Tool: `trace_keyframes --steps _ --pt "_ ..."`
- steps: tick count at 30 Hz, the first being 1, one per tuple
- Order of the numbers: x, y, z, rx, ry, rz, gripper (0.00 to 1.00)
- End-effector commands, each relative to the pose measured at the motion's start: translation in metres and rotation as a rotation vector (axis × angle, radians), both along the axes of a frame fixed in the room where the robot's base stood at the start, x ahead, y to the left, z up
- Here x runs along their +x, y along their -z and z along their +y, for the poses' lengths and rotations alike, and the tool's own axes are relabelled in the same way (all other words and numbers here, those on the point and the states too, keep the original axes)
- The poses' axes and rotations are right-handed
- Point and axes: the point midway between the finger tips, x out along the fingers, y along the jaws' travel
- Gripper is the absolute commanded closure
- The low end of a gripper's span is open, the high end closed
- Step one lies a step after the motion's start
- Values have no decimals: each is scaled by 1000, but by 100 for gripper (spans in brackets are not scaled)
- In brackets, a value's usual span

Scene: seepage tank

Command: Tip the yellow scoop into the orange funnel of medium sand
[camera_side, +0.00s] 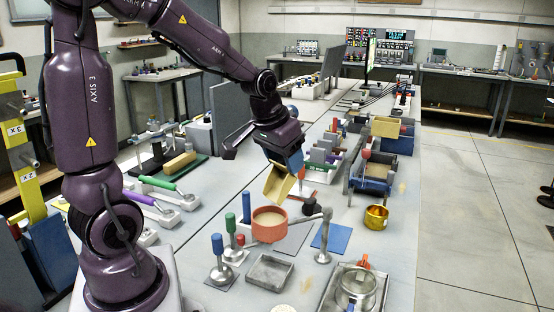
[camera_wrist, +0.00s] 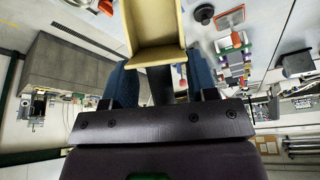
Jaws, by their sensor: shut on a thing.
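The yellow scoop (camera_side: 279,184) is steeply tilted, its lower end just above the orange funnel (camera_side: 269,229). My gripper (camera_side: 292,162) is shut on the scoop's upper end, with blue fingers. In the wrist view my gripper (camera_wrist: 160,78) has a blue finger on each side, and the scoop (camera_wrist: 156,54) extends from between them to the top edge. Its visible inside looks bare there, but its far end is cut off. Tan sand shows inside the funnel's rim in the side view. The funnel is not clearly visible in the wrist view.
A grey jointed stand (camera_side: 325,235) is right of the funnel. Green and blue-handled posts (camera_side: 220,262) stand to its left. A grey tray (camera_side: 269,272) lies in front, a brass cup (camera_side: 376,217) at right.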

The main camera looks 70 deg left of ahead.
Motion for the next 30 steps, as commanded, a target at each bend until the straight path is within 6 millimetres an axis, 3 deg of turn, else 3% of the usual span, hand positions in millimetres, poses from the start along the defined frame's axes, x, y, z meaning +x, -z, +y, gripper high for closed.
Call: trace_keyframes --steps 3,11,30 --pt "17 7 7 -31 4 83 97" --pt "13 -1 11 -84 -26 216 97" --pt "41 -20 23 -258 -25 664 97"
